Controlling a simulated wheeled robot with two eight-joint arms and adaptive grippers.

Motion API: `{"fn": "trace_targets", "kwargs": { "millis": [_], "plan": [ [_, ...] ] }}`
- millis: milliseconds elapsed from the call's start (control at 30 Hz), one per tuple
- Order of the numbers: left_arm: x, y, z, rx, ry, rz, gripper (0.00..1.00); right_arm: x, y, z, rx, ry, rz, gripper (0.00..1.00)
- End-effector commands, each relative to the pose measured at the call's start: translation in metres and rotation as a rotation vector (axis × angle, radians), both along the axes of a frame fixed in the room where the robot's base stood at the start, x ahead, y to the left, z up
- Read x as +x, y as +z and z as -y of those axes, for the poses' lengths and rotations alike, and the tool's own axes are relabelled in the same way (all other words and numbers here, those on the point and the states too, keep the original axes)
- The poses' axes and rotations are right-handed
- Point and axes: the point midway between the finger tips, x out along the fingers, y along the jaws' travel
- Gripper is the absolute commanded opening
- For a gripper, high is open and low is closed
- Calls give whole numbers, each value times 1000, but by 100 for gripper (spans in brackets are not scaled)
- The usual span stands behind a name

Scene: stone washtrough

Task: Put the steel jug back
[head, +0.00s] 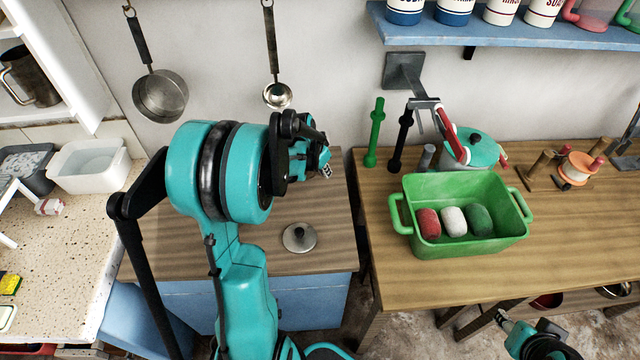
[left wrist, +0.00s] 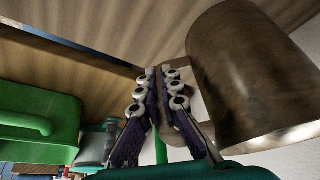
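The steel jug (left wrist: 255,75) is a dark, brownish metal cylinder filling the right of the left wrist view. My left gripper (head: 322,165) is over the wooden cabinet top in the head view. In the left wrist view its fingers (left wrist: 155,90) close on a narrow curved strip beside the jug, which looks like its handle. In the head view this jug is hidden, apparently behind my left arm. Whether it touches the cabinet top is unclear. My right gripper (head: 504,318) shows only partly at the bottom right; its fingers are unclear.
A knobbed round metal lid (head: 299,237) lies on the cabinet top (head: 330,255). A similar dark metal jug (head: 35,75) stands on the left shelf. A green tub (head: 412,245) with three rolls and a green post (head: 375,135) stand on the right table.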

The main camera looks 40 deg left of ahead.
Motion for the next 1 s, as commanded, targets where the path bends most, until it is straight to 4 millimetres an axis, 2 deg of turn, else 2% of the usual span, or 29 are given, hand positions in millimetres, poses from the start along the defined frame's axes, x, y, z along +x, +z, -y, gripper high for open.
{"fn": "trace_targets", "kwargs": {
  "millis": [100, 233, 467, 833, 900, 933, 1000],
  "plan": [
    [-3, -7, -10, 0, 1, 1, 0, 0, -4, 0, 0, 0, 0, 42],
    [-3, -15, -11, -1, -1, 1, 0, 0, -8, 0, 0, 0, 0, 42],
    [-3, -48, -11, 0, -1, 1, 0, 0, -26, 0, 0, 0, 0, 42],
    [-3, -51, -11, 0, -1, 1, 0, 0, -27, 0, 0, 0, 0, 42],
    [-3, -50, -11, 0, 0, 1, 20, 0, -26, 0, 0, 0, 0, 42],
    [-3, -50, -11, 0, 0, 1, 26, 0, -26, 0, 0, 0, 0, 42],
    [-3, -50, -11, 0, 0, 1, 26, 0, -26, 0, 0, 0, 0, 42]
  ]
}}
